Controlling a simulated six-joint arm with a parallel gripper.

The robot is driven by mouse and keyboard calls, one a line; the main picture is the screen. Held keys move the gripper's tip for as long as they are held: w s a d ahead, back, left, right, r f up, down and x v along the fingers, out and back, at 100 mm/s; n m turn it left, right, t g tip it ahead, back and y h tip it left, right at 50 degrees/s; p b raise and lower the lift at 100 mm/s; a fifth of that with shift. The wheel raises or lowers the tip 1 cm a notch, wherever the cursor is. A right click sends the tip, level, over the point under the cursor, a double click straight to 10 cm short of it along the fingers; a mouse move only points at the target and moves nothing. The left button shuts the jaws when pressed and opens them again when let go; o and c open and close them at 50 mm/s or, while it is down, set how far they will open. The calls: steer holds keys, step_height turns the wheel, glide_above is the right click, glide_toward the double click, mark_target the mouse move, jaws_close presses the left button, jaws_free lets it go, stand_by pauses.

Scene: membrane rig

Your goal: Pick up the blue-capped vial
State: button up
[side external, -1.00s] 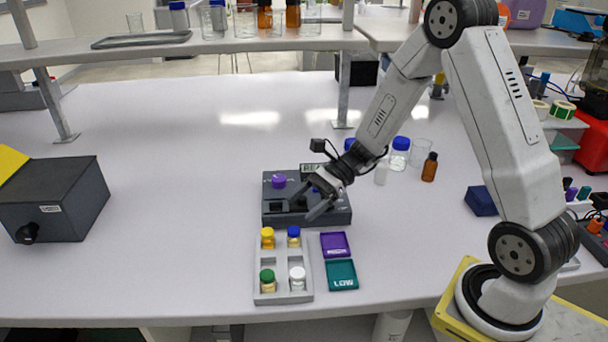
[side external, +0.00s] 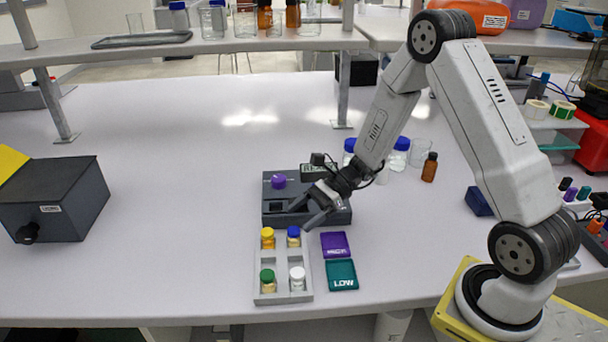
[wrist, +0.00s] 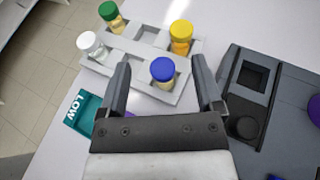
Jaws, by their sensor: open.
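The blue-capped vial (side external: 294,236) stands upright in the back right place of the grey vial rack (side external: 283,293). In the wrist view its blue cap (wrist: 163,70) shows between my two fingers, a little beyond their tips. My gripper (side external: 298,216) is open and empty, above and behind the vial, over the front edge of the dark device (side external: 339,214). A gap between my fingertips (wrist: 160,78) is clear in the wrist view. How far the fingertips are above the cap is hard to tell.
The rack also holds a yellow-capped vial (side external: 268,238), a green-capped vial (side external: 267,281) and a white-capped vial (side external: 297,279). Purple (side external: 335,245) and teal (side external: 341,275) trays lie right of it.

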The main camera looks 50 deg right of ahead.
mark_target(299, 229)
steer(key=shift+f, duration=0.1)
steer(key=shift+f, duration=1.3)
steer(key=shift+a+f, duration=0.25)
steer(key=shift+f, duration=0.05)
steer(key=shift+x, duration=1.25)
jaws_close()
